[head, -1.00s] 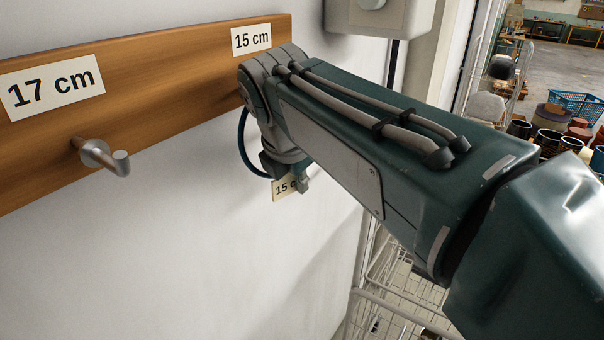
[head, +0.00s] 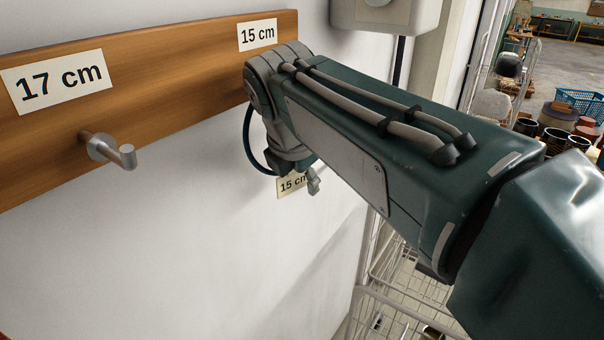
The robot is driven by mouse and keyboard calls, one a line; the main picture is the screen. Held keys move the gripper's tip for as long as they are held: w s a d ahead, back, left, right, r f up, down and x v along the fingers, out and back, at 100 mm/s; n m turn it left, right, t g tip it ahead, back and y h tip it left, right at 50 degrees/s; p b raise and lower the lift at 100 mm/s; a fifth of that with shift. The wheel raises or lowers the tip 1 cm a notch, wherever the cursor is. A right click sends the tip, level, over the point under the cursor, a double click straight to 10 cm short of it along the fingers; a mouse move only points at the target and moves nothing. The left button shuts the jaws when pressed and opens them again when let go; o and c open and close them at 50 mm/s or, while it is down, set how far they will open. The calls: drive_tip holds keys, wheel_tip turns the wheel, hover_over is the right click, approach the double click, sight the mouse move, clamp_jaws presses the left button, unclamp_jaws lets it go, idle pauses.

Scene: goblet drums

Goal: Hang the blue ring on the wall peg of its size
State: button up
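The blue ring (head: 249,142) shows as a thin dark blue arc just left of my wrist, in front of the wall; the rest of it is hidden. A tag (head: 291,184) reading "15 cm" shows below my wrist. My gripper (head: 312,182) is small in view and mostly hidden by my arm, beside the tag; its opening cannot be made out. A wooden board (head: 170,75) carries a "17 cm" label (head: 57,81) above a bare metal peg (head: 110,150). A "15 cm" label (head: 257,35) is at the board's right end; my arm hides the area below it.
A grey box (head: 385,14) is fixed to the wall right of the board. A wire cart (head: 390,300) stands below my arm. Drums (head: 555,138) and a blue crate (head: 580,102) are in the background at right. The wall below the 17 cm peg is clear.

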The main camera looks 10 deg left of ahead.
drive_tip(key=v, duration=1.2)
drive_tip(key=s+d+f+m, duration=0.1)
drive_tip(key=d+f+m, duration=0.4)
drive_tip(key=d+m, duration=0.25)
drive_tip(key=s+d+f+m, duration=0.2)
drive_tip(key=d+f+m, duration=0.3)
drive_tip(key=d+m, duration=0.3)
drive_tip(key=s+d+f+m, duration=0.4)
drive_tip(key=d+f+m, duration=0.1)
drive_tip(key=f+m, duration=0.2)
drive_tip(key=s+d+f+m, duration=0.3)
drive_tip(key=d+f+m, duration=0.2)
drive_tip(key=f+m, duration=0.1)
drive_tip(key=shift+s+d+f+m+t, duration=0.2)
drive_tip(key=shift+s+f+m+t, duration=0.15)
drive_tip(key=shift+f, duration=0.3)
